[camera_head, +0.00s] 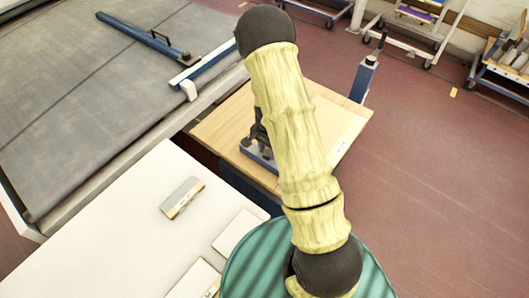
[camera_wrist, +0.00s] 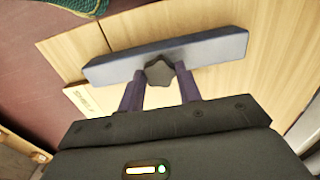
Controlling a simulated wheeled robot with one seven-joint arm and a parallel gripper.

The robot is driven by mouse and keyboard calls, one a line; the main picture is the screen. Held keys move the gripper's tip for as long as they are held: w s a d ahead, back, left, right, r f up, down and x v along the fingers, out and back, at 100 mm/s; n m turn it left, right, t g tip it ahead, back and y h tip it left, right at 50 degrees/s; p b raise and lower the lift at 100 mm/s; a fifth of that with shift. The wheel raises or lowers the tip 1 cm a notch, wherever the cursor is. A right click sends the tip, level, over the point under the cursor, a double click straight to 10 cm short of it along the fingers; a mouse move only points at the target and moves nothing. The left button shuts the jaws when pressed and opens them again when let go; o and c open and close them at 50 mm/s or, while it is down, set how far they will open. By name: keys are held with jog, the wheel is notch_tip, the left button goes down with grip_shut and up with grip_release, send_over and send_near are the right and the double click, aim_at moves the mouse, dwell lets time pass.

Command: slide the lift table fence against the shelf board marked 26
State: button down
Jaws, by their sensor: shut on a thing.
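The lift table (camera_head: 222,126) has a pale wooden top, partly hidden behind my arm. The fence, a long grey-blue bar (camera_wrist: 215,46), lies across this top in the wrist view. In the head view only part of the fence (camera_head: 257,158) shows beside my arm. A dark star-shaped knob (camera_wrist: 159,73) stands on the fence. My gripper (camera_wrist: 159,83) is shut on this knob, one finger on each side. A pale board (camera_wrist: 88,98) with small dark lettering lies close to the fence; I cannot read its number or tell whether they touch.
A white table (camera_head: 120,215) in front holds a grey block (camera_head: 181,198) and pale boards (camera_head: 194,281). A grey conveyor belt (camera_head: 90,90) with blue bars (camera_head: 150,40) lies at the left. A blue post (camera_head: 363,80) stands behind the lift table.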

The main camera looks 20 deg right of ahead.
jog(key=c, duration=1)
grip_release()
jog(key=shift+o, duration=0.2)
jog(key=shift+r, duration=0.1)
notch_tip(320, 180, up, 17)
jog(key=b, duration=0.1)
jog(key=shift+r, duration=0.15)
jog(key=s+a+r+n+t, duration=0.1)
jog(key=s+a+r+n, duration=0.1)
jog(key=s+n, duration=0.3)
jog(key=s+a+r+n+t, duration=0.1)
jog(key=s+a+r+n, duration=0.1)
jog(key=s+n, duration=0.4)
jog(key=s, duration=0.3)
jog(key=shift+s+t, duration=0.15)
jog(key=shift+t, duration=0.15)
